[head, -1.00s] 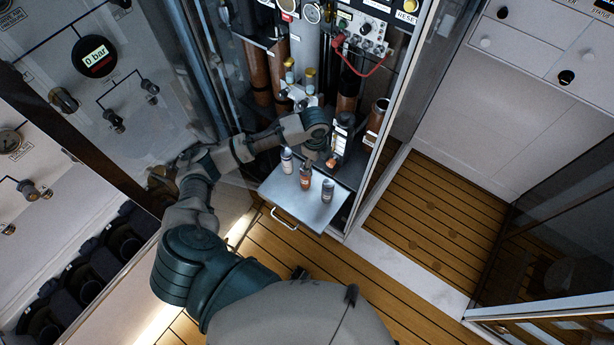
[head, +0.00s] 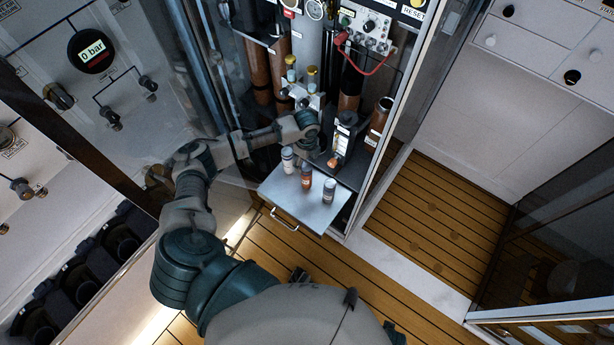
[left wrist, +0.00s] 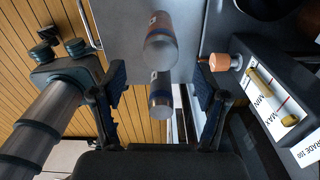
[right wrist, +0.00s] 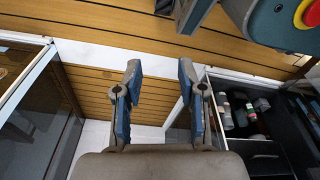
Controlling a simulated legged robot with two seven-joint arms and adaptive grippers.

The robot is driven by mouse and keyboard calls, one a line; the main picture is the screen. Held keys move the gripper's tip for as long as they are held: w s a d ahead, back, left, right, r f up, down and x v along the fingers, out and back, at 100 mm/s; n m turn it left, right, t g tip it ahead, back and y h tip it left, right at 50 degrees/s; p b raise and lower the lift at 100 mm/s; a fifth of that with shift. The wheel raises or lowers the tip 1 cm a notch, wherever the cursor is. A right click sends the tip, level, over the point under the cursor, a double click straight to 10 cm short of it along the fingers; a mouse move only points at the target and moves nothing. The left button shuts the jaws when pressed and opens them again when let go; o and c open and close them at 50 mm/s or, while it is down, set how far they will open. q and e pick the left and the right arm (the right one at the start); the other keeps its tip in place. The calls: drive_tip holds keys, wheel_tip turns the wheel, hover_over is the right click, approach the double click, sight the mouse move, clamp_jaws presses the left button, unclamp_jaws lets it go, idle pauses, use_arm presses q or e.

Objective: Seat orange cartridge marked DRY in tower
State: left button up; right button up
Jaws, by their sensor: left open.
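The orange cartridge (head: 306,177) stands upright on the pull-out tray (head: 291,205), between a white cartridge (head: 288,160) and a grey one (head: 328,190). Its marking is too small to read. In the left wrist view the orange cartridge (left wrist: 161,42) shows beyond the fingers, with the grey cartridge (left wrist: 161,95) below it in the picture. My left gripper (left wrist: 161,92) is open and empty, above the tray's back edge; its fingers are hard to make out in the head view. My right gripper (right wrist: 160,80) is open and empty. Brown tubes (head: 349,88) stand in the cabinet; I cannot tell which is the tower.
A black unit (head: 344,136) with an orange knob stands behind the tray; it shows close to the left fingers as a MIN/MAX gauge (left wrist: 280,105). A cabinet frame (head: 375,180) rises right of the tray. The wooden floor (head: 440,215) is clear.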

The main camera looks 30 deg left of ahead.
sight(306, 167)
use_arm(q)
drive_tip(key=f, duration=0.4)
drive_tip(key=shift+a+f+b, duration=0.15)
drive_tip(key=shift+a+b, duration=0.1)
drive_tip(key=shift+b, duration=0.15)
drive_tip(key=shift+w+d+f, duration=0.1)
drive_tip(key=shift+d+f, duration=0.05)
drive_tip(key=shift+f, duration=0.3)
drive_tip(key=shift+d+r, duration=0.1)
use_arm(e)
drive_tip(key=shift+w+r, duration=0.65)
drive_tip(key=shift+r, duration=0.35)
use_arm(q)
drive_tip(key=c, duration=0.3)
clamp_jaws()
use_arm(e)
drive_tip(key=shift+a, duration=0.1)
